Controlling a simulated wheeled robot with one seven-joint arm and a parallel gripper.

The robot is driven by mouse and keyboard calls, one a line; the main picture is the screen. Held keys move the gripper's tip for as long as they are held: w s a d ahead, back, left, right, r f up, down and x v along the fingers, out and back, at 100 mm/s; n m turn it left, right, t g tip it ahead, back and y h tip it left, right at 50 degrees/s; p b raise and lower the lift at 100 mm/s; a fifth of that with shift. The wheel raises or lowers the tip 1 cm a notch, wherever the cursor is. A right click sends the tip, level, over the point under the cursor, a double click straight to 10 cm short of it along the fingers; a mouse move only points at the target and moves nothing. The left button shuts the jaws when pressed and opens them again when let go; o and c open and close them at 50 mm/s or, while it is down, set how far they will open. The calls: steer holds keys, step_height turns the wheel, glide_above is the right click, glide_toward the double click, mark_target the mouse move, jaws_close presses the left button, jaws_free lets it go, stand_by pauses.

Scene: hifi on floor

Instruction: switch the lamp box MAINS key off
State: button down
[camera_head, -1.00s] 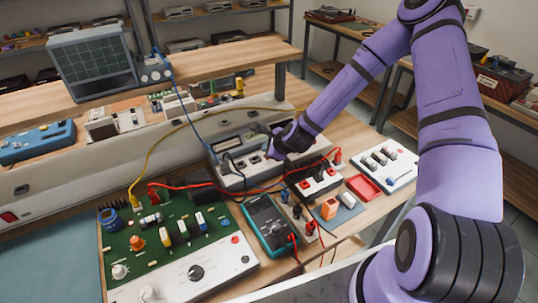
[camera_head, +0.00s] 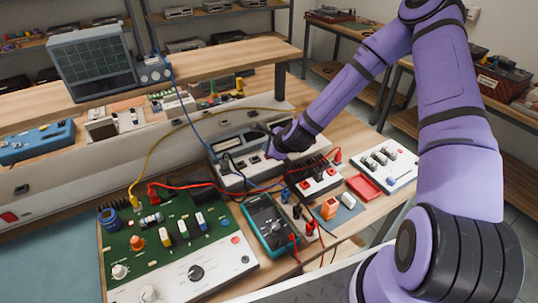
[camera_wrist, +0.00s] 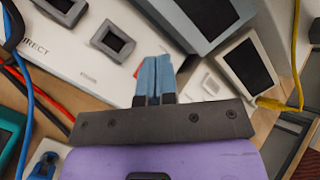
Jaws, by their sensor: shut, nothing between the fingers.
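A pale instrument box (camera_head: 233,180) with dark display windows and small keys on its front strip stands in the middle of the bench; I take it to be the lamp box. In the wrist view its white panel (camera_wrist: 85,62) bears the word "DIRECT" and grey-framed dark keys (camera_wrist: 113,41). My gripper (camera_wrist: 154,62) is shut and empty, its blue fingertips together over this panel. A bit of red (camera_wrist: 140,71) shows beside the left fingertip and is mostly hidden by it. I cannot read a MAINS label or tell whether the fingertips touch a key.
Blue, yellow and red cables cross around the box. A green circuit board (camera_head: 180,236), a teal multimeter (camera_head: 268,225), a red tray (camera_head: 363,188) and a white knob panel (camera_head: 388,166) lie nearby. A raised wooden shelf (camera_head: 200,70) stands behind. Little bench is free.

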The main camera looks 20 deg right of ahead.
steer(key=shift+r, duration=3.05)
